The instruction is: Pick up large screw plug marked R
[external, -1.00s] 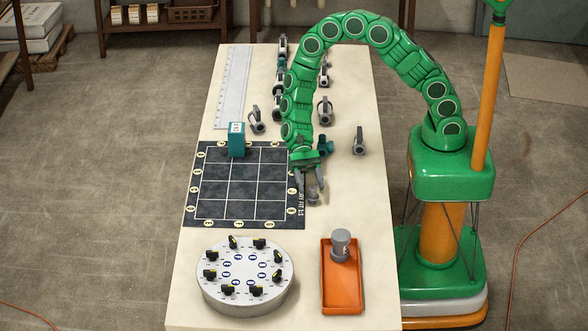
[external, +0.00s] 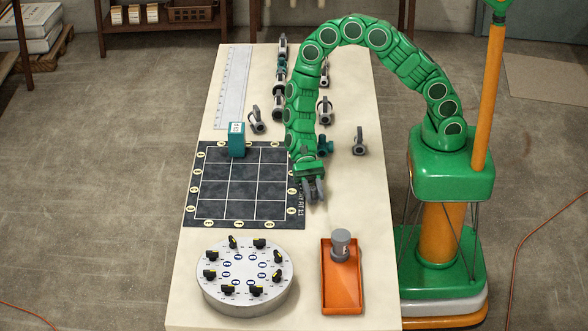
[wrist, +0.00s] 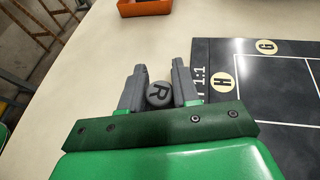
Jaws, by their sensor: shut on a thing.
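The large screw plug (wrist: 159,94) is grey and round, with a dark letter R on its top in the wrist view. It sits between the two grey fingers of my gripper (wrist: 158,88), which are closed against its sides. In the external view my gripper (external: 314,190) is low over the table at the right edge of the dark grid mat, and its fingers largely hide the plug. I cannot tell whether the plug touches the table.
The dark grid mat (external: 243,185) lies left of my gripper, with a teal block (external: 237,140) at its back edge. An orange tray (external: 327,295) holding a grey cylinder (external: 341,245) and a round dial plate (external: 285,292) stand in front. Several fittings stand behind.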

